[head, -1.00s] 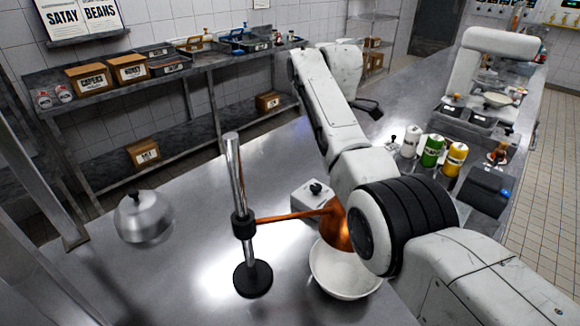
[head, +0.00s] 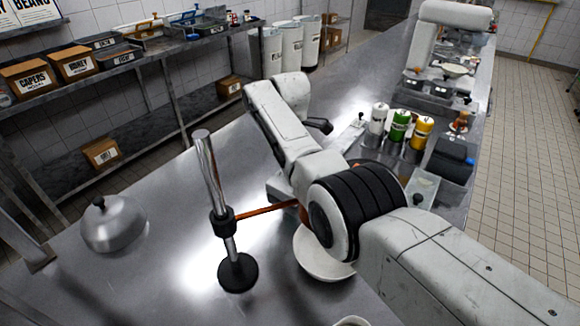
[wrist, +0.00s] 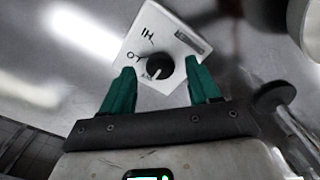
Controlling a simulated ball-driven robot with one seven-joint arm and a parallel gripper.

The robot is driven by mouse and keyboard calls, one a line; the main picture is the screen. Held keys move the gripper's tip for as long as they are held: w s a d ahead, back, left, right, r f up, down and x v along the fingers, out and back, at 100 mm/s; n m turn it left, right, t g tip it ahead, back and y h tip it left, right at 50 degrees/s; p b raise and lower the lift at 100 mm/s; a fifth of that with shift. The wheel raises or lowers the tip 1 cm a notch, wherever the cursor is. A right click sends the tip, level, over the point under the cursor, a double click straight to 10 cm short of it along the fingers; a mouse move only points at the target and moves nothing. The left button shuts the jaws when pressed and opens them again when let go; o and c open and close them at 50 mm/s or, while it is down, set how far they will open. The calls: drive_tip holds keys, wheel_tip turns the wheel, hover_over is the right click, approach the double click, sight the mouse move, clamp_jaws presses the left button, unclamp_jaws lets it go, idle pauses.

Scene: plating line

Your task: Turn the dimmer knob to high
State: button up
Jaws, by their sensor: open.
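The dimmer knob (wrist: 159,67) is round and black, on a white box (wrist: 180,38) with dark printed marks. In the wrist view a pale line shows on the knob's lower-left side; the setting it marks is too small to read. My gripper (wrist: 160,66) is open, its two teal fingers on either side of the knob with gaps. I cannot tell how high the fingertips are above the box. In the head view my arm hides the knob and most of the box, and the gripper is hidden too.
A lamp stand (head: 212,180) with a copper arm (head: 268,211) rises left of my arm. A white bowl (head: 322,262) is below my arm. A steel cloche (head: 113,224) is at left, and several bottles (head: 399,126) stand behind. The counter between cloche and stand is clear.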

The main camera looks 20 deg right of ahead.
drive_tip(key=shift+f, duration=0.5)
drive_tip(key=c, duration=1)
